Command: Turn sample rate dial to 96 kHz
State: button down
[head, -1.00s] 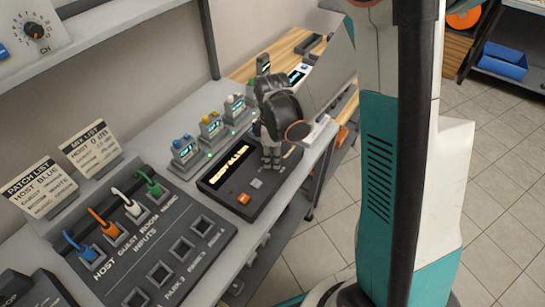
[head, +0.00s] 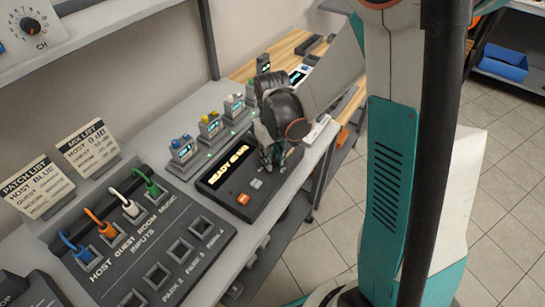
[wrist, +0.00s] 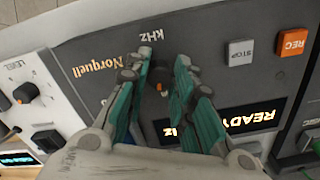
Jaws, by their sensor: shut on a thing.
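The dark recorder (head: 264,199) lies on the grey bench in the head view. Its lit display (head: 226,168) reads READY with smaller characters I cannot make out for certain. My gripper (head: 270,160) reaches down onto the recorder's far right part and hides the dial there. In the wrist view the dial (wrist: 161,87), dark with an orange mark, sits between the teal fingers of my gripper (wrist: 162,72), which is shut on it. The lettering kHz and Norquell shows beside it. The scale around the dial is mostly covered by the fingers.
STOP (wrist: 240,53) and REC (wrist: 292,42) buttons are on the same panel. A level knob (wrist: 25,93) is at the left in the wrist view. Several small lit boxes (head: 210,125) stand behind the recorder; a patch panel with coloured cables (head: 151,187) is nearer.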

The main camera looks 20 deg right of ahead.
jog(key=m, duration=0.4)
jog(key=shift+m, duration=0.3)
jog(key=m, duration=0.4)
jog(key=shift+a+b, duration=0.1)
jog(key=shift+b, duration=0.25)
jog(key=c, duration=1.4)
grip_release()
jog(key=shift+o, duration=0.2)
jog(key=shift+r, duration=0.1)
notch_tip(320, 180, up, 12)
